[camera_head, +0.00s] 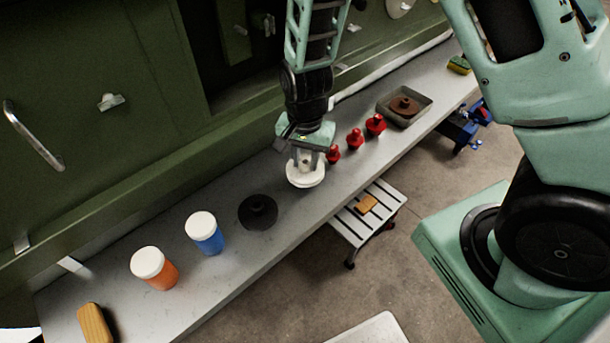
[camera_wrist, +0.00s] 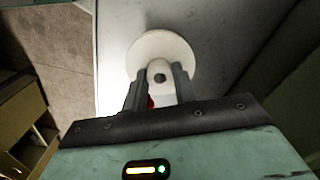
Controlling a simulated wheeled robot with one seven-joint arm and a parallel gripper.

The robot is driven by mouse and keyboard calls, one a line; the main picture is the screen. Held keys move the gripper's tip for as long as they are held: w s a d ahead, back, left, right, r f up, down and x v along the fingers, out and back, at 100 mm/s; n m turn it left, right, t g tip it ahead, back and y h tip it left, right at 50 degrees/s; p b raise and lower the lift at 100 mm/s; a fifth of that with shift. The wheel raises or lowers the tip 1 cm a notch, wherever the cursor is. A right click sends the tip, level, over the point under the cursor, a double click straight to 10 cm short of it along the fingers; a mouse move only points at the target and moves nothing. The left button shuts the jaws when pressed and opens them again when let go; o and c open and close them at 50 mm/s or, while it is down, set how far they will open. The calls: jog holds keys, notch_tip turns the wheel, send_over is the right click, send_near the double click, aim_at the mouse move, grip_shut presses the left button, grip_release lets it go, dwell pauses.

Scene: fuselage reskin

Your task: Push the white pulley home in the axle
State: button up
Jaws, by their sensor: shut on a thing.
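The white pulley (camera_head: 306,178) is a round disc with a narrower hub, over the grey bench in the middle of the head view. My gripper (camera_head: 306,160) points down and is shut on the pulley's hub. In the wrist view the white pulley (camera_wrist: 163,46) shows its wide disc beyond the fingers, and my gripper (camera_wrist: 158,82) has one finger on each side of the hub. A dark hole or pin end shows in the hub's middle. I cannot make out the axle, nor whether the pulley touches the bench.
A black flanged disc (camera_head: 258,211) lies on the bench (camera_head: 225,275) left of the pulley. Blue (camera_head: 205,233) and orange (camera_head: 155,268) white-lidded jars stand further left. Several red knobs (camera_head: 355,138) and a tray (camera_head: 424,108) with a brown pulley are to the right. A green wall runs behind.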

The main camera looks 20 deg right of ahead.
jog(key=shift+r+p, duration=0.45)
jog(key=shift+r, duration=0.1)
jog(key=shift+r+p, duration=1.15)
jog(key=shift+r, duration=0.2)
